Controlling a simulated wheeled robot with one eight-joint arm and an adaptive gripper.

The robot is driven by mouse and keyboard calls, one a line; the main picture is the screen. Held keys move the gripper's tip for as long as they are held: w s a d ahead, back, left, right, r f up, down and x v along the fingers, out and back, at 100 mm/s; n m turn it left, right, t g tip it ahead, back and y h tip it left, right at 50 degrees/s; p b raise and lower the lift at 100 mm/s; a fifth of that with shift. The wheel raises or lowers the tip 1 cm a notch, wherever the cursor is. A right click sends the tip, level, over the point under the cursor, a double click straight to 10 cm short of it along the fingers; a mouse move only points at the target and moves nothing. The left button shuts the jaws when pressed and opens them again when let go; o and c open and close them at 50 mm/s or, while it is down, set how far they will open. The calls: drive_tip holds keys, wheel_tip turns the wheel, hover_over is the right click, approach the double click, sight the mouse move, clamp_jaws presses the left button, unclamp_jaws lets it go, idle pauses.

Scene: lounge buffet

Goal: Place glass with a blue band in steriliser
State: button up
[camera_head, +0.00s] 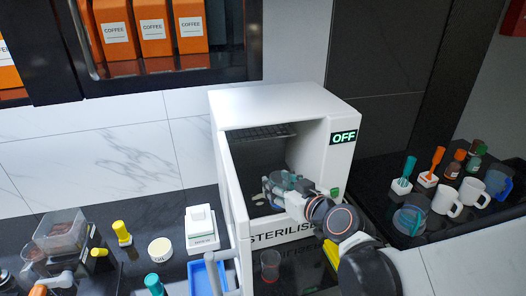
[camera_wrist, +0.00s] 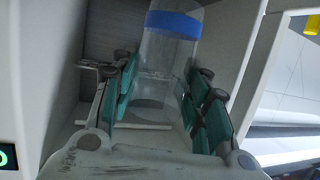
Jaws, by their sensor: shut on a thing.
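The steriliser (camera_head: 222,150) is a white box with an open front, a dark interior, and an "OFF" sign at its upper right. My gripper (camera_head: 279,186) reaches into its open front. In the wrist view my gripper (camera_wrist: 160,72) has its teal-padded fingers shut on the sides of a clear glass with a blue band (camera_wrist: 173,24). The band is at the top of the picture, toward the far end of the glass. In the head view my gripper largely hides the glass. I cannot tell whether the glass touches the steriliser floor.
A reddish clear glass (camera_head: 270,265) stands before the steriliser, near my arm. A blue tray (camera_head: 209,276) and a white scale-like device (camera_head: 201,229) are to its left. White mugs (camera_head: 447,201) and brushes in holders stand on the right counter. The steriliser's side walls are close around my gripper.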

drive_tip(key=w+a+b, duration=0.2)
drive_tip(key=w+a, duration=0.2)
drive_tip(key=w, duration=0.9)
drive_tip(key=f+b, duration=0.1)
drive_tip(key=f, duration=0.2)
drive_tip(key=f+b, duration=0.1)
drive_tip(key=f, duration=0.2)
drive_tip(key=shift+s+d+f+b, duration=0.15)
drive_tip(key=shift+d+f+b, duration=0.05)
drive_tip(key=shift+f+b, duration=0.2)
drive_tip(key=shift+f, duration=0.1)
drive_tip(key=shift+f, duration=0.15)
drive_tip(key=o, duration=1.2)
